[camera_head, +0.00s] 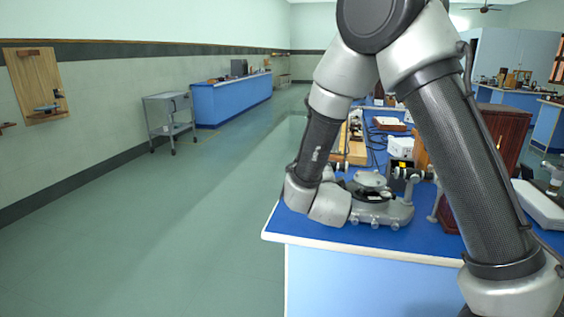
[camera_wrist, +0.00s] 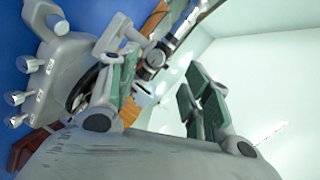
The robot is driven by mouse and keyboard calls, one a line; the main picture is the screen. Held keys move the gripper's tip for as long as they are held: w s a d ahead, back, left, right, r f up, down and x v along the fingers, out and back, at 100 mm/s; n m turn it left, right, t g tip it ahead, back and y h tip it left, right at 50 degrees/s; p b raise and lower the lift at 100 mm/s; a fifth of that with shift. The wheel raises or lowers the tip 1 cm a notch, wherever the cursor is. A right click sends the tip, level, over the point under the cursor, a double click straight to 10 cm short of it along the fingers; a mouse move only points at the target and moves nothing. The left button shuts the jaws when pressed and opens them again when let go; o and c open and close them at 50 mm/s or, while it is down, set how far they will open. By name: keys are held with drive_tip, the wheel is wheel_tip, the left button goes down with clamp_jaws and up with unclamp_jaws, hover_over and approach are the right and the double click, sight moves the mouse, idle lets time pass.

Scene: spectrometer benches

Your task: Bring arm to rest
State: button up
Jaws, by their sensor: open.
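My arm (camera_head: 440,120) is bent over the near end of a blue bench (camera_head: 285,222), in the right half of the head view. Its lower links hang beside a grey spectrometer (camera_head: 378,213) on the bench top and hide part of it. My gripper is hidden in the head view. In the wrist view my gripper (camera_wrist: 158,65) is open, with its two green-padded fingers apart and nothing held between them. The spectrometer's grey base and levelling screws (camera_wrist: 35,68) show at the left of that view, partly behind the left finger. I cannot tell whether they touch.
Wooden boxes, white devices (camera_head: 400,147) and cables crowd the bench behind and to the right of the arm. Open green floor (camera_head: 170,250) lies to the left. A grey trolley (camera_head: 170,115) and another blue bench (camera_head: 232,98) stand along the left wall.

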drive_tip(key=s+d+r+n+g+y, duration=0.5)
drive_tip(key=s+d+r+n+y, duration=0.1)
drive_tip(key=s+r+n, duration=0.45)
drive_tip(key=s+d+r+n+g+h, duration=0.1)
drive_tip(key=s+d, duration=0.5)
drive_tip(key=s, duration=0.6)
drive_tip(key=s+d+r+n+g+h, duration=0.1)
drive_tip(key=s+d+n+g, duration=0.3)
drive_tip(key=s, duration=0.8)
drive_tip(key=shift+d+n+g+h, duration=0.35)
drive_tip(key=shift+d+g+h, duration=0.15)
drive_tip(key=shift+d, duration=0.55)
drive_tip(key=shift+w, duration=0.1)
